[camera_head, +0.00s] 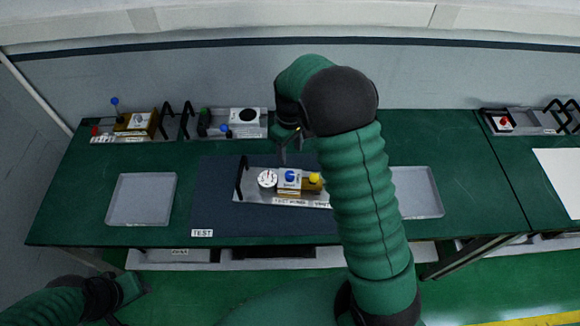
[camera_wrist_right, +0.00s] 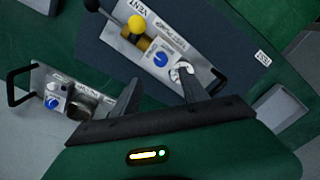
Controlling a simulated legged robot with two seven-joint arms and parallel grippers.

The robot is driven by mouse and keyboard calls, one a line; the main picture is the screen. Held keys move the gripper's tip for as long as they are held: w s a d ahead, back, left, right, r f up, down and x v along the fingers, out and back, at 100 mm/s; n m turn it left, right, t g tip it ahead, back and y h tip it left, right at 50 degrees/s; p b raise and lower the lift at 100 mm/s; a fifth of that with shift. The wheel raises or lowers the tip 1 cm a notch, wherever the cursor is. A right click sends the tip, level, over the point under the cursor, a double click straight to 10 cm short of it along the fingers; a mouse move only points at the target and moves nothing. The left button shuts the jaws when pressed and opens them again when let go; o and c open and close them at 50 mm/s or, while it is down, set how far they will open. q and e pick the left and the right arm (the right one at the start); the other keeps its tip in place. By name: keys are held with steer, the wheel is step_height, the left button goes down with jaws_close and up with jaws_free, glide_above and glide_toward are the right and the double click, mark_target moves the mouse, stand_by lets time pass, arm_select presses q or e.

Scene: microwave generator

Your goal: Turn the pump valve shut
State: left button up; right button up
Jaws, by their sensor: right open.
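The test tray (camera_head: 243,198) lies on the dark mat. Which one is the pump valve I cannot read. My right gripper (camera_head: 289,150) is open and empty, behind and above the tray.
Two handled trays with fittings stand at the back left, the left one (camera_head: 110,138) and the right one (camera_head: 258,132). Empty grey trays lie left (camera_head: 142,198) and right (camera_head: 418,192) of the mat. My right arm covers the tray's right end. The mat's front (camera_head: 265,223) is clear.

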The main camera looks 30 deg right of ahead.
mark_target(290, 174)
step_height(290, 174, down, 12)
steer(key=p, duration=0.2)
steer(key=shift+f+p, duration=0.15)
steer(key=shift+p, duration=0.25)
jaws_close()
